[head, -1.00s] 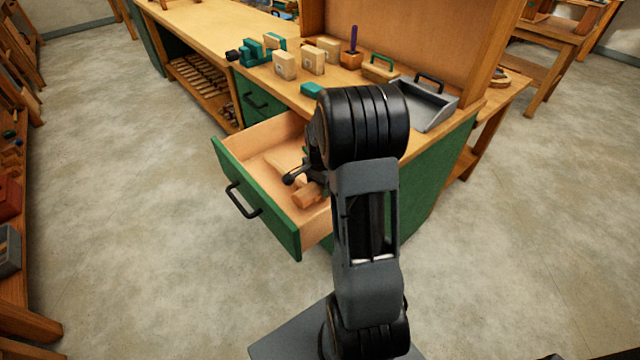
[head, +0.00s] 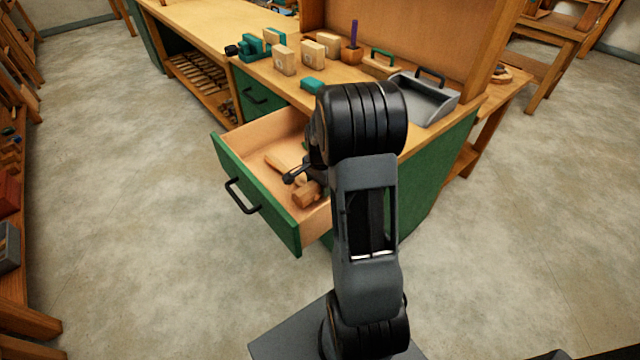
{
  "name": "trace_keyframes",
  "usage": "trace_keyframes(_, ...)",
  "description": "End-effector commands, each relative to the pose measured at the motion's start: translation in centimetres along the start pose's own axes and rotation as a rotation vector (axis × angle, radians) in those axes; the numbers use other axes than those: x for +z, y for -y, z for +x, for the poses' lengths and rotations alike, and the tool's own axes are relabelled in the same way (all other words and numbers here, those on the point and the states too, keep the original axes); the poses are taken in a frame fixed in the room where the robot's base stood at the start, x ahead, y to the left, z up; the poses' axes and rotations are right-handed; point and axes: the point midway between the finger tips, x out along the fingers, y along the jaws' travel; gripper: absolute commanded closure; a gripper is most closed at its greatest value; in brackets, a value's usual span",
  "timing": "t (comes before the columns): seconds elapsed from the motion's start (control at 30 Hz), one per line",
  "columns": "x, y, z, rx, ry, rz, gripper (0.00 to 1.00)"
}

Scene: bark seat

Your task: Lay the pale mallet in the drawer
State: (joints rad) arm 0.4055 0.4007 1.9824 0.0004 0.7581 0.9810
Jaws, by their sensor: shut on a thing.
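The pale mallet (head: 306,195) is inside the open drawer's space, its blocky wooden head toward the front right corner. A pale handle-like length shows to the upper left of my gripper. My gripper (head: 294,177) is shut on the mallet, low between the drawer walls; my arm hides most of the grip. I cannot tell whether the mallet touches the drawer floor. The drawer (head: 245,190) has a green front with a black handle and is pulled out from the bench.
The bench top (head: 215,45) holds pale wooden blocks (head: 285,60), a teal block (head: 312,84), a teal vice (head: 250,47) and a grey dustpan (head: 430,100). Another drawer (head: 257,97) beside is shut. The floor in front is clear.

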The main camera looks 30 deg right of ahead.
Motion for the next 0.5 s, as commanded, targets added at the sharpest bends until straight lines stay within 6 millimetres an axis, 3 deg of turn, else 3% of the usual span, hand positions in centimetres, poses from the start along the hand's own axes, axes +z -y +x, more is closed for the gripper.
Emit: trace_keyframes(0.5,-0.01,0.03,0.27,-0.001,0.000,0.000,0.82)
